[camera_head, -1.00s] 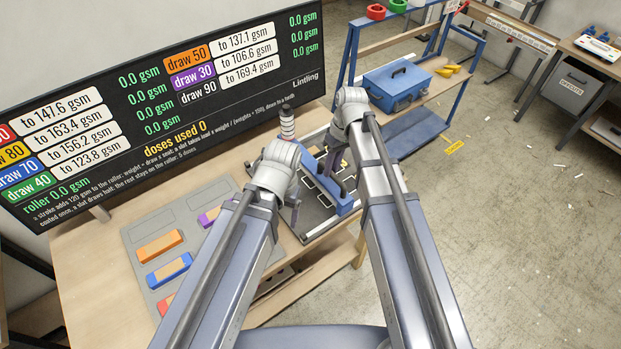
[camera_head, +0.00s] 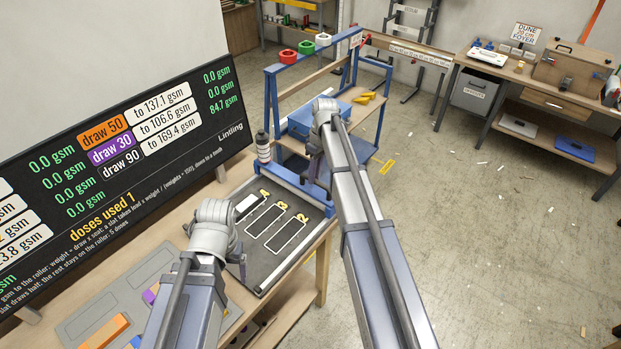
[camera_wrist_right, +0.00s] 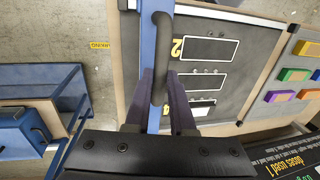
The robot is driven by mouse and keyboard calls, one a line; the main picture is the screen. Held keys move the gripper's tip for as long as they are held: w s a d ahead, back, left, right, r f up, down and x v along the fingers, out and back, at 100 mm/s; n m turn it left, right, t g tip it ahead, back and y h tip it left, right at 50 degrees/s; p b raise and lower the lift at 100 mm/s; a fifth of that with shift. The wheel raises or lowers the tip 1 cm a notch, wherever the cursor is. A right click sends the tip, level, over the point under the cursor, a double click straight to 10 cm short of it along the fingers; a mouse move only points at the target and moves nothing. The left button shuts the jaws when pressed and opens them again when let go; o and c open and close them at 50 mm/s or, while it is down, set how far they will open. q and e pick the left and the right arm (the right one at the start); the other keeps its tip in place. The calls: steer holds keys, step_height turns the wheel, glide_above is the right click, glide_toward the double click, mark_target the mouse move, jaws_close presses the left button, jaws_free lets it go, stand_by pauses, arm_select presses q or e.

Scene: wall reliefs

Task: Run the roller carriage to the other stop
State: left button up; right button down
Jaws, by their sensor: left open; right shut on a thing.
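The roller carriage (camera_head: 285,179) is a blue bar lying across the dark slotted board (camera_head: 262,272) at its far end in the head view. In the right wrist view the blue carriage (camera_wrist_right: 146,45) carries a black bar handle (camera_wrist_right: 160,50). My right gripper (camera_head: 313,168) is shut on this handle; its fingers (camera_wrist_right: 160,98) flank it in the wrist view. My left gripper (camera_head: 240,262) is open and empty, near the board's left edge. The carriage's underside and the stops cannot be made out.
A black display (camera_head: 120,160) stands behind the bench and reads doses used 1. A grey tray (camera_head: 95,318) with coloured blocks is at the lower left. A blue rack (camera_head: 268,100) with a blue toolbox (camera_head: 300,120) stands beyond the board.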

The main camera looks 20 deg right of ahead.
steer(key=shift+w+d, duration=0.2)
steer(key=c, duration=0.8)
jaws_free()
steer(key=shift+d, duration=0.1)
steer(key=shift+o, duration=0.2)
steer(key=shift+r, duration=0.1)
steer(key=shift+r+p, duration=0.55)
steer(key=shift+p, duration=0.1)
steer(key=p+v, duration=0.6)
steer(key=shift+r, duration=0.25)
